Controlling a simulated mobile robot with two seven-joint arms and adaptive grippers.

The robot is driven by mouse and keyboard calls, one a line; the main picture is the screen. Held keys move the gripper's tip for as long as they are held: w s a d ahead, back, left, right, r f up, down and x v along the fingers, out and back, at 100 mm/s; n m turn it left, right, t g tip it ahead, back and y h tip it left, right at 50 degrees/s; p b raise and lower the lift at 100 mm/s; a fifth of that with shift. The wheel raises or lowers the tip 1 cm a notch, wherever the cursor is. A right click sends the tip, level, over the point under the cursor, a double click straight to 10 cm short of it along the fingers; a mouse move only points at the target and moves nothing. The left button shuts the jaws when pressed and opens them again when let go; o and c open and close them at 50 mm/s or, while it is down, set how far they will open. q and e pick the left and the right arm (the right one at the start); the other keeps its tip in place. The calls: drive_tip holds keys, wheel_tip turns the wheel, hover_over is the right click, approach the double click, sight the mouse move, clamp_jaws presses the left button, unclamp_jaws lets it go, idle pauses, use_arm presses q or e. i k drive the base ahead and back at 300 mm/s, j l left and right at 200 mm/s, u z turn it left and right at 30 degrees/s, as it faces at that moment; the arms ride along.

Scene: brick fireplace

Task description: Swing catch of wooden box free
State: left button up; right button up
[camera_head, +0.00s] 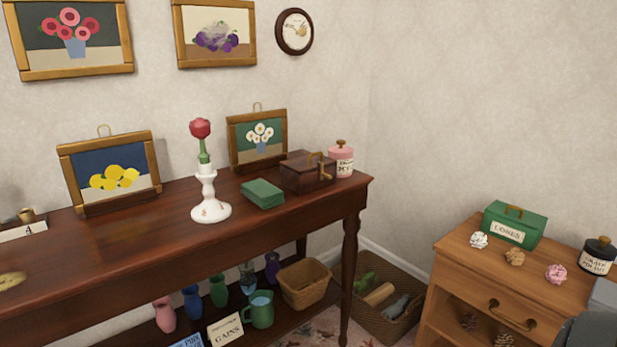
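The dark brown wooden box (300,181) sits at the right end of the long dark table, and its lid looks closed. Neither gripper can be made out in the head view. A dark grey rounded shape at the bottom right corner may be part of my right arm.
A green book (262,193) lies left of the box, and a pink-and-white jar (341,160) stands close on its right. A white candlestick (208,195) with a red rose stands further left. A wooden cabinet (460,245) stands at the right.

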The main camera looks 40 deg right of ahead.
sight(323, 175)
drive_tip(key=z, duration=1.3)
